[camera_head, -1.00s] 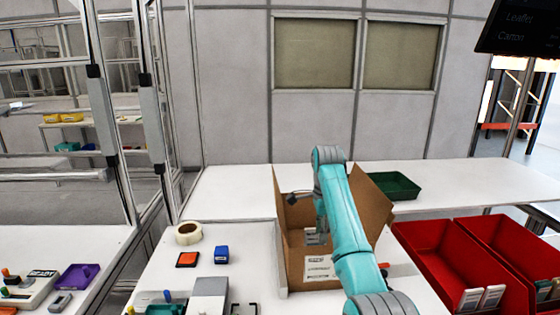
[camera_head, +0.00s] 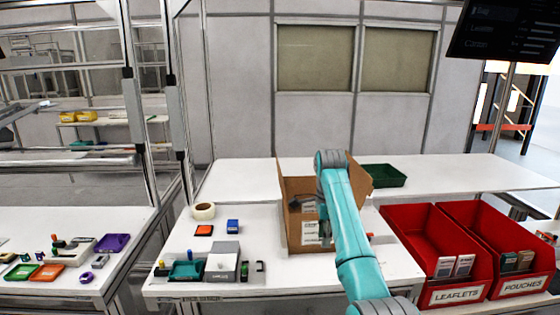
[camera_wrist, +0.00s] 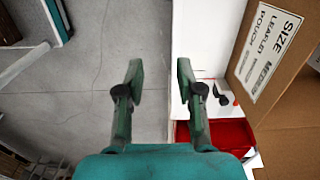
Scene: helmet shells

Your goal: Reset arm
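My arm, teal with grey joints, stands in front of the cardboard box in the head view. My gripper (camera_wrist: 159,82) shows in the wrist view with its two fingers apart and nothing between them. The grey floor lies beneath and beyond the fingers. The open cardboard box (camera_head: 294,232) stands on the white table, partly hidden by my arm. Its labelled wall (camera_wrist: 285,40) is at the right of the wrist view, apart from the fingers. In the head view the fingertips cannot be made out clearly.
Two red bins (camera_head: 455,283) marked leaflets and pouches stand right of the table. A green tray (camera_head: 384,176) sits behind the box. A tape roll (camera_head: 203,211), small pads and a grey device (camera_head: 223,262) are on the table's left. A monitor (camera_head: 505,30) hangs at upper right.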

